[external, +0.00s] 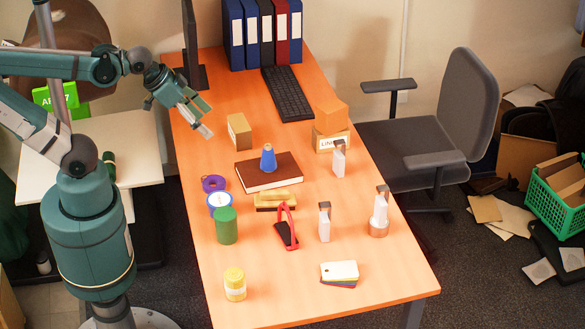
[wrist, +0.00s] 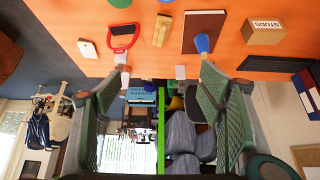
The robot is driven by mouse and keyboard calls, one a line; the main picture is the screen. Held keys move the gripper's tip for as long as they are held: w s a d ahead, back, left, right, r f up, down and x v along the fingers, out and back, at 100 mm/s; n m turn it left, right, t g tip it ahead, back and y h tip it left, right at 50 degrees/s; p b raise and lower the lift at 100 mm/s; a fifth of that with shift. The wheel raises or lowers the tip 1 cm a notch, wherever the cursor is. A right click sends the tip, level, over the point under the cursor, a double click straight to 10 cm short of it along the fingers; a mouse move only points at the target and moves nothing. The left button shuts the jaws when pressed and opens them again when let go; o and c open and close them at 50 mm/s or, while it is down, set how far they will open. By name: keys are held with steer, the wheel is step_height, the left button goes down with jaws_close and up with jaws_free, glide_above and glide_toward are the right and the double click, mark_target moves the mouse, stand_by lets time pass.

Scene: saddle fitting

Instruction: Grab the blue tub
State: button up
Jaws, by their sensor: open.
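The blue tub (external: 217,211) stands upright on the left side of the orange table, with a white patch on it. A purple ring-shaped item (external: 213,183) is just behind it and a green can (external: 226,226) just in front, partly overlapping it in the external view. My gripper (external: 203,120) hangs over the table's left edge, well behind and above the tub. It is open and empty; its two fingers frame the wrist view (wrist: 165,75).
A blue cone-like piece (external: 268,159) stands on a brown book (external: 252,177). A carton (external: 239,131) is near my gripper.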

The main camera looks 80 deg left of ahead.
steer(key=shift+f, duration=0.1)
steer(key=m+g+b, duration=0.4)
steer(key=m+g, duration=0.3)
steer(key=m, duration=0.8)
glide_above(221, 198)
step_height(221, 198, down, 24)
steer(key=shift+w+d+r, duration=0.1)
steer(key=shift+d+r, duration=0.05)
steer(key=shift+r, duration=0.05)
steer(key=shift+s+f+m, duration=0.2)
steer(key=shift+f+m, duration=0.4)
steer(key=shift+f, duration=0.15)
steer(key=shift+f, duration=0.15)
steer(key=shift+f+b, duration=0.55)
steer(key=shift+f, duration=0.6)
steer(key=shift+w+f+b, duration=0.1)
steer(key=shift+f+b, duration=0.95)
steer(key=shift+f, duration=1.55)
